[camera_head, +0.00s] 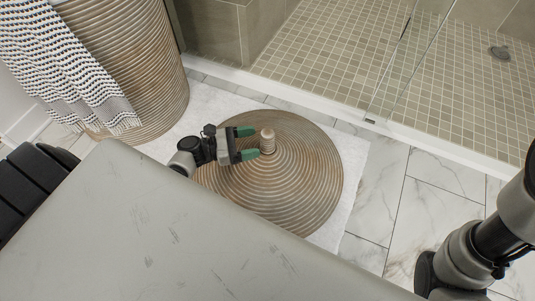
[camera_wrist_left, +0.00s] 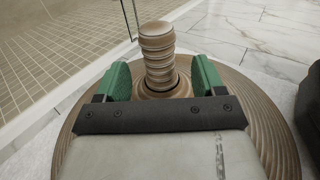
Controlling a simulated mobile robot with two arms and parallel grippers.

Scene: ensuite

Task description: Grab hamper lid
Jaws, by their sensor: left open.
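The hamper lid (camera_head: 300,190) is a round, ribbed brown disc lying on the white bath mat on the floor. Its ribbed knob (camera_head: 267,141) stands up from the middle. My left gripper (camera_head: 250,143) is open over the lid, its green fingertips close beside the knob. In the left wrist view the knob (camera_wrist_left: 158,55) rises just beyond and between the two green fingers of the left gripper (camera_wrist_left: 162,80), with gaps on both sides. The lid's rim (camera_wrist_left: 270,125) shows around the gripper there. Part of my right arm shows at the right edge of the head view, but its gripper is not seen.
The ribbed hamper (camera_head: 150,65) stands at the upper left with a patterned towel (camera_head: 65,65) draped over it. The white mat (camera_head: 353,160) lies under the lid. A glass panel (camera_head: 415,55) and low shower curb (camera_head: 310,100) lie beyond. Marble floor (camera_head: 440,195) is clear to the right.

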